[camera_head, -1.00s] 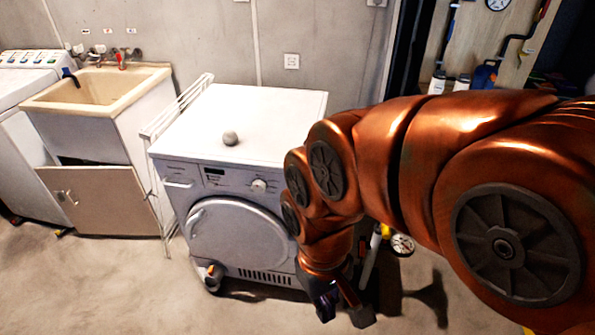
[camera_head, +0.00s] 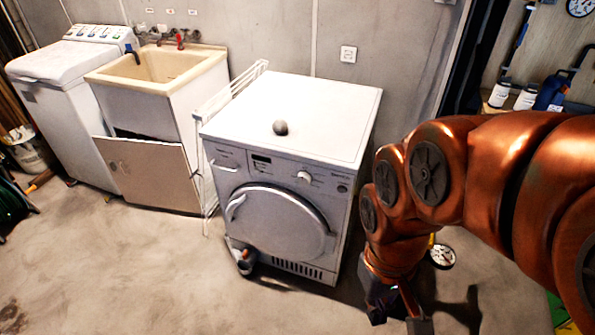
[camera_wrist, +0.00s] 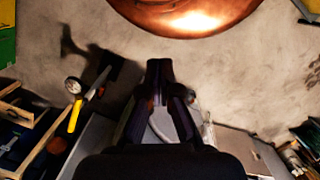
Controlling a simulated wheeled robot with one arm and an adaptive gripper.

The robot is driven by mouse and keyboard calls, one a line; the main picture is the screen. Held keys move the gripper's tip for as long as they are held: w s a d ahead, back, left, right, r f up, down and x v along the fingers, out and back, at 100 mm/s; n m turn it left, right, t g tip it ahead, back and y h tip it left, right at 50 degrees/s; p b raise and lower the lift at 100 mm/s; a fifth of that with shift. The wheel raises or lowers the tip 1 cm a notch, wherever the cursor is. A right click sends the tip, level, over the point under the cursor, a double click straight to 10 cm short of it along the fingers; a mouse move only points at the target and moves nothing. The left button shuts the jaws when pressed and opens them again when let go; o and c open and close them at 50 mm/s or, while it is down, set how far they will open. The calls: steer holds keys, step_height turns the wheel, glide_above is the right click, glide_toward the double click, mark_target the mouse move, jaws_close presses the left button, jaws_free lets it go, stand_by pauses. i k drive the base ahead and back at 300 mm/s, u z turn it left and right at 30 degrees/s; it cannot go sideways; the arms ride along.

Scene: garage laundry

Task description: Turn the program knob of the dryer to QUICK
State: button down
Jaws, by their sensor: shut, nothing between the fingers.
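The white dryer (camera_head: 225,165) stands against the back wall, left of my arm in the head view. Its program knob (camera_head: 304,177) is a small round white knob on the front panel, right of the dark display (camera_head: 261,160). The words around the knob are too small to read. My gripper (camera_head: 398,318) hangs low at the right of the dryer, pointing down and apart from the knob. In the wrist view my gripper (camera_wrist: 160,68) is shut and empty, with floor beyond its tips.
A grey ball (camera_head: 280,127) lies on the dryer top. A drying rack (camera_head: 212,130) and a sink (camera_head: 160,65) stand to its left, then a washing machine (camera_head: 65,60). A bottle-like item (camera_head: 245,262) is on the floor before the dryer. Floor at front left is clear.

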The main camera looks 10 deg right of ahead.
mark_target(304, 178)
steer(key=u, duration=0.85)
steer(key=k, duration=0.45)
steer(key=u, duration=1)
